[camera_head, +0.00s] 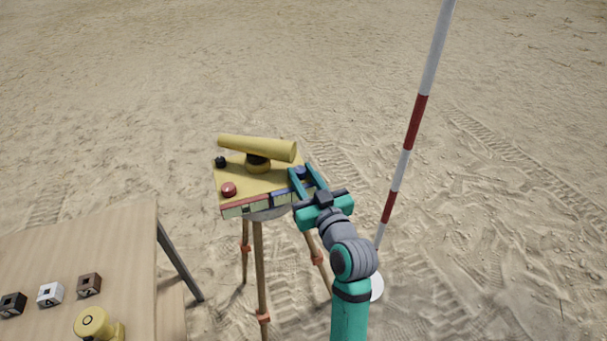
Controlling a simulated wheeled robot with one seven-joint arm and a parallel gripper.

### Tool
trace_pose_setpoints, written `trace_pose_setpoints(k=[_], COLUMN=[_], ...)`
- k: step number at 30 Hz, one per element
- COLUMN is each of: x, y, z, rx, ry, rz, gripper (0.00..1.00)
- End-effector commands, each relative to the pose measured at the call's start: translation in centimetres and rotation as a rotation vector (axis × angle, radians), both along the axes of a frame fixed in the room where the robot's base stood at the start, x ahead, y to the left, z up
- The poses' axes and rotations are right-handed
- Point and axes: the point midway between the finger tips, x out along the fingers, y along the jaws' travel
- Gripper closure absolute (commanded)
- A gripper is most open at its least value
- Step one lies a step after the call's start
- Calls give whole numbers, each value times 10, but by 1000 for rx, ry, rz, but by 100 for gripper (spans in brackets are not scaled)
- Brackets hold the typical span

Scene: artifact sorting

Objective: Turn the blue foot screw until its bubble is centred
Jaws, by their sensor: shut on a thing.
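A yellow levelling instrument plate (240,193) sits on a wooden tripod near the middle of the view, with a yellow telescope (256,149) on top. The blue foot screw (301,171) is at the plate's right corner, partly hidden between my gripper's fingers. My gripper (305,179) is teal and shut on the blue screw. A red foot screw (229,188) is at the front left corner and a black one (221,162) at the back left. Level vials run along the plate's front edge, one framed red (239,210) and one framed blue (281,198). The bubbles are too small to read.
A red and white ranging pole (411,135) stands right of my arm on a pale base (376,287). A wooden table (120,235) at lower left bears several small blocks and a yellow object (93,324). Open sand surrounds the tripod (259,270).

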Motion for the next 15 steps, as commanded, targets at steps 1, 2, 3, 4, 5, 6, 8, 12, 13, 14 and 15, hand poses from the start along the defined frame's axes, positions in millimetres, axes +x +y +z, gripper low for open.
trace_pose_setpoints(k=[1, 2, 3, 4, 5, 6, 8, 12, 13, 14, 15], x=[-1, -1, -2, -2, -2, -2, -2, -2, -2, -2, -2], y=[4, 5, 5, 6, 7, 7, 8, 10, 11, 11, 11], z=[0, 0, 0, -1, -1, 0, 0, 0, 0, 0, 0], rx=[1, 0, 0, 1, 0, 0, 1, 1, 1, 0, 1], ry=[0, -1, 0, 1, 1, 0, 0, 1, 0, 0, 0], rz=[-23, -43, -68, -86, -105, -131, -168, -253, -272, -291, -315], gripper=[95, 95, 95, 95, 95, 95, 95, 95, 95, 95, 95])
